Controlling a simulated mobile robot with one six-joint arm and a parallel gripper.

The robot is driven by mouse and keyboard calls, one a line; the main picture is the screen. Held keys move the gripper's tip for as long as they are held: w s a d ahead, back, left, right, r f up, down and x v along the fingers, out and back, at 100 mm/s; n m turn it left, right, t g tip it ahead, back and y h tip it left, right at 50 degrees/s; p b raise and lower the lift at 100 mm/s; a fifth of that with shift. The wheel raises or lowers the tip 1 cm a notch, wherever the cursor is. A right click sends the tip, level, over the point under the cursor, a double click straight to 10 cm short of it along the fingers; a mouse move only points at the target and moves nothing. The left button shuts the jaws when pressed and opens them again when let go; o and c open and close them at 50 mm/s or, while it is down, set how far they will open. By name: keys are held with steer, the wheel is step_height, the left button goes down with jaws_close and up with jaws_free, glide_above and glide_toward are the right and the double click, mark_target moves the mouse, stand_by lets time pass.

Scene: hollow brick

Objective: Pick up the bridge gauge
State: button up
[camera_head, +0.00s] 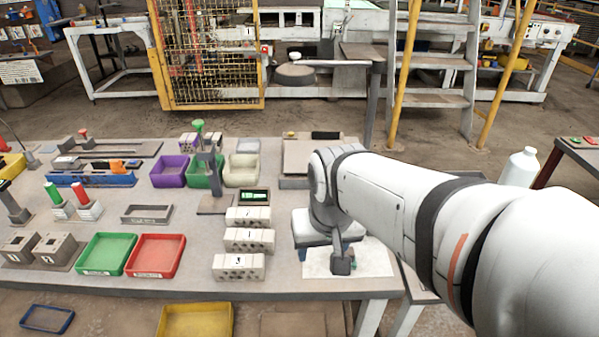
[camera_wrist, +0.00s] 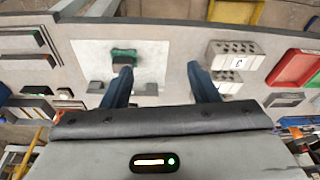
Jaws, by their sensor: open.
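A small dark grey piece with a green part (camera_head: 342,264) stands on a white sheet (camera_head: 375,264) near the table's front edge. I take it for the bridge gauge, though no label on it can be read. It also shows in the wrist view as a dark piece with a green top (camera_wrist: 123,55). My gripper (camera_head: 327,250) is above the sheet, its blue fingers apart. In the wrist view my gripper (camera_wrist: 160,67) is open and empty. The piece is beyond the left fingertip there, not centred between the fingers. In the head view my gripper partly hides it.
Pale hollow bricks (camera_head: 239,266) stand in a column left of the sheet. Red (camera_head: 156,256) and green (camera_head: 106,254) trays lie farther left. A grey stand (camera_head: 215,180) and a small green-screened device (camera_head: 254,197) are behind the bricks. The sheet's right part is clear.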

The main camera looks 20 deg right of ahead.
steer(key=w+d+f+m, duration=0.2)
steer(key=w+d+m, duration=0.2)
steer(key=w+m, duration=0.2)
steer(key=w+d+f+m+g+b, duration=0.1)
steer(key=w+d+f+m, duration=0.1)
steer(key=w+d+m, duration=0.3)
steer(key=w+d+f+m+g+b, duration=0.1)
steer(key=w+d+m, duration=0.3)
steer(key=m, duration=0.5)
steer(key=shift+w+d+f, duration=0.1)
steer(key=shift+w+f, duration=0.35)
steer(key=shift+w, duration=0.2)
steer(key=shift+w+d+f, duration=0.1)
steer(key=shift+w+f, duration=0.3)
steer(key=shift+w, duration=0.25)
steer(key=shift+d+f, duration=0.1)
steer(key=shift+f, duration=0.2)
step_height(320, 180, down, 7)
steer(key=shift+f, duration=0.1)
jaws_close()
